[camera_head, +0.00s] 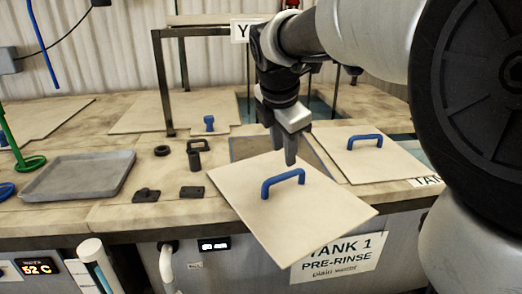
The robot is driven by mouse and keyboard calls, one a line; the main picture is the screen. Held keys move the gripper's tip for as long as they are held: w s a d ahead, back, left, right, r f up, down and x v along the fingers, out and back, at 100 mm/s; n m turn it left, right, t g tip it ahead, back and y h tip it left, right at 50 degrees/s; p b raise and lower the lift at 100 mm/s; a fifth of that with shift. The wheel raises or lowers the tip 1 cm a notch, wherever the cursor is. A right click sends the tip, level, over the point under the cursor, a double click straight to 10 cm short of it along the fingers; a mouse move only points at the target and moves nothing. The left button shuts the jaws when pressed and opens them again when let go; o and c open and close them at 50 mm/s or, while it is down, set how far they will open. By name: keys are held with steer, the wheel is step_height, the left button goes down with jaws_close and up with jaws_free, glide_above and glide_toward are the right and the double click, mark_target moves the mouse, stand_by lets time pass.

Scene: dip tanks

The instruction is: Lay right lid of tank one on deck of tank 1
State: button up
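A square beige lid (318,212) with a blue bar handle (283,181) is at the front of the tank 1 deck. It is turned askew, and its near corner juts past the deck's front edge, over part of the TANK 1 sign (340,258). My gripper (283,156) points down just behind and above the handle. Its two dark fingers look apart, with no clear grip on the handle. Behind the lid, part of a rectangular tank opening (312,148) shows; the lid and gripper hide the rest. Whether the lid lies flat on the deck is unclear.
Another blue-handled lid (385,163) lies to the right. A grey tray (78,177) and several small black parts (192,192) lie on the deck (150,215) to the left. A dark metal frame (162,85) stands behind. My arm hides the far right.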

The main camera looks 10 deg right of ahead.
steer(key=s+f+m+y, duration=0.1)
steer(key=s+f+m, duration=0.2)
steer(key=s+m, duration=0.8)
steer(key=s+f+m+t+y, duration=0.1)
steer(key=s+f+m, duration=0.2)
steer(key=s+m, duration=0.8)
steer(key=shift+s, duration=0.25)
steer(key=shift+a, duration=0.1)
